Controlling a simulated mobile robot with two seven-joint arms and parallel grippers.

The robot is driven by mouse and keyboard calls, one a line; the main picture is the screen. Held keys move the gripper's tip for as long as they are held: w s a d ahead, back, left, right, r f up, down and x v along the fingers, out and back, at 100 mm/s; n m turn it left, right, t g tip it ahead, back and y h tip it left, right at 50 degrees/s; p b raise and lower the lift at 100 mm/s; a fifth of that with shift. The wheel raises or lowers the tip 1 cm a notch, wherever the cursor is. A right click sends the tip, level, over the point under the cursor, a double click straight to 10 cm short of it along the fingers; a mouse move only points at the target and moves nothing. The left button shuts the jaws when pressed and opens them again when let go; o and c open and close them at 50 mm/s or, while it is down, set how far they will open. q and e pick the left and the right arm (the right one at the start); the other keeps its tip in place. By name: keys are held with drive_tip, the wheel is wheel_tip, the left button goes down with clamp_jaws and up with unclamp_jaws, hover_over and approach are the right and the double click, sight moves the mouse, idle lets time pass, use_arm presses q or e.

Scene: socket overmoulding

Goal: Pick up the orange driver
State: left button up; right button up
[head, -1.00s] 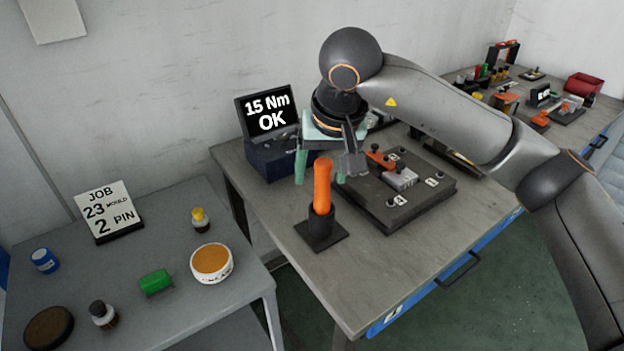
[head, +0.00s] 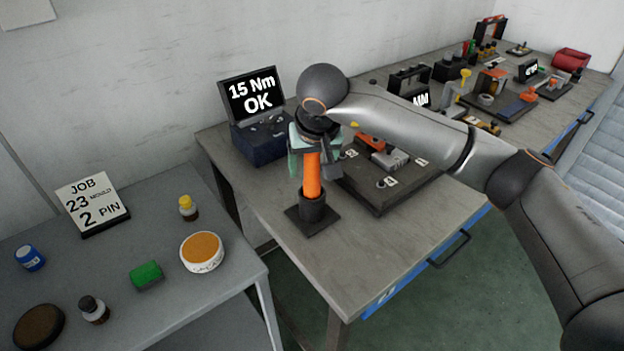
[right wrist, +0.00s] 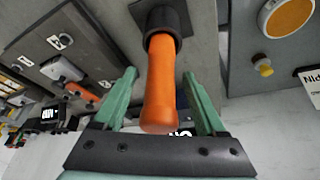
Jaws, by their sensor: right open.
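The orange driver (head: 312,176) stands upright in a black holder (head: 312,210) near the front left of the workbench. My right gripper (head: 311,168) is above the holder, with its green fingers on either side of the driver's handle. In the right wrist view, the driver (right wrist: 160,88) runs between the two open fingers of the gripper (right wrist: 160,95), with gaps visible on both sides. The driver's lower end is hidden in the holder. My left gripper is not in view.
A black fixture plate (head: 390,200) with metal and orange parts lies right of the driver. A display reading "15 Nm OK" (head: 252,95) stands behind. A grey side table (head: 150,245) holds a job sign (head: 92,205), bottles, a green block and a round tub.

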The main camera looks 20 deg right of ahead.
drive_tip(key=shift+x, duration=1)
clamp_jaws()
drive_tip(key=shift+w+r, duration=0.1)
drive_tip(key=shift+r, duration=0.05)
idle(0.5)
